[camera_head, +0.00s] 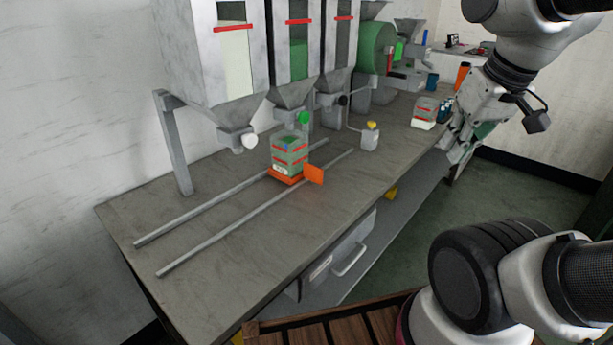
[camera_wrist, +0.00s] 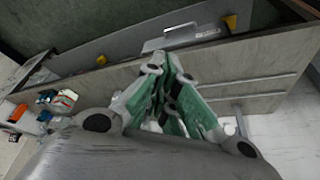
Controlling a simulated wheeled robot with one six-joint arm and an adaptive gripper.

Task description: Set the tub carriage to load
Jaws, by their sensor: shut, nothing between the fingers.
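The tub carriage is a small orange plate (camera_head: 284,178) with an upright orange tab (camera_head: 314,174) on its near right side. It sits on two parallel grey rails (camera_head: 205,236) on the bench, roughly below the middle hopper with the green knob. A clear tub (camera_head: 289,150) with red lines and green showing stands upright on the carriage. My gripper (camera_head: 456,148) is shut and empty, at the right beyond the bench's front edge, well apart from the carriage. In the wrist view its green-padded fingers (camera_wrist: 172,72) are together. The carriage cannot be made out in the wrist view.
Three hoppers (camera_head: 228,60) stand over the rails, with white, green (camera_head: 303,118) and black knobs. A small container with a yellow top (camera_head: 370,136) and another clear tub (camera_head: 424,113) stand farther right. The left rail ends are clear. A drawer handle (camera_head: 352,260) juts below the bench.

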